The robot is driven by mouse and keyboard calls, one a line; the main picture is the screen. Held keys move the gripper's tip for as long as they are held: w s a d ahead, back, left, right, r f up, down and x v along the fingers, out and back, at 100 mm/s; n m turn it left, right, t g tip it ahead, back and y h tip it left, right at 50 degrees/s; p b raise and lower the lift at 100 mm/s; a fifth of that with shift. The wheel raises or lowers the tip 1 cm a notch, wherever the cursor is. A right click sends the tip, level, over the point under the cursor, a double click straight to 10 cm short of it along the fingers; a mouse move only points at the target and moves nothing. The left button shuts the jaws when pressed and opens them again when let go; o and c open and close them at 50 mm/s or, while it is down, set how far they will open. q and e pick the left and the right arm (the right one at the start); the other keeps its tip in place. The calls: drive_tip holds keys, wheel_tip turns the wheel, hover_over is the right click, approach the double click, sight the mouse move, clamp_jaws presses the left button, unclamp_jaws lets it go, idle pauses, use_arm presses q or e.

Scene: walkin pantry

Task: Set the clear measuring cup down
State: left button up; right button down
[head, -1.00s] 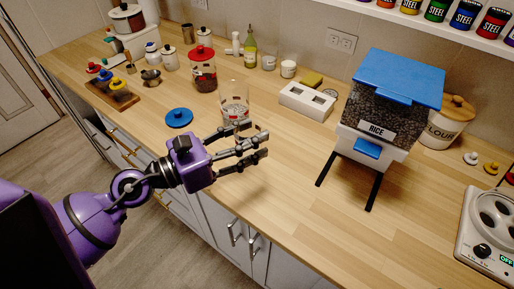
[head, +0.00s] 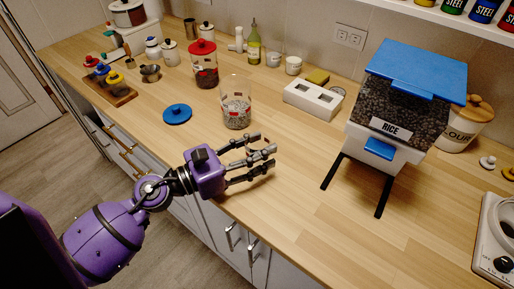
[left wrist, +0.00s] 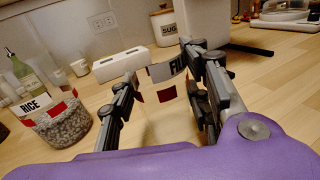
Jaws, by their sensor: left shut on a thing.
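My left gripper (head: 262,160) is over the wooden counter, near its front edge. In the left wrist view its fingers (left wrist: 165,100) are shut on the clear measuring cup (left wrist: 166,90), which is see-through with a pale lettered band and dark red patches between the fingers. In the head view the cup can hardly be made out at the fingers. I cannot tell whether its base touches the counter. My right gripper is not in view.
A clear jar of grey grains (head: 237,113) stands just behind my left gripper. A blue lid (head: 177,114) lies to its left. A white block (head: 313,100) and the rice dispenser (head: 400,105) stand to the right. Bare counter (head: 300,170) lies between gripper and dispenser.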

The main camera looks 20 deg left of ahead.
use_arm(q)
drive_tip(key=shift+f, duration=0.3)
drive_tip(key=o, duration=1.4)
drive_tip(key=shift+r, duration=0.1)
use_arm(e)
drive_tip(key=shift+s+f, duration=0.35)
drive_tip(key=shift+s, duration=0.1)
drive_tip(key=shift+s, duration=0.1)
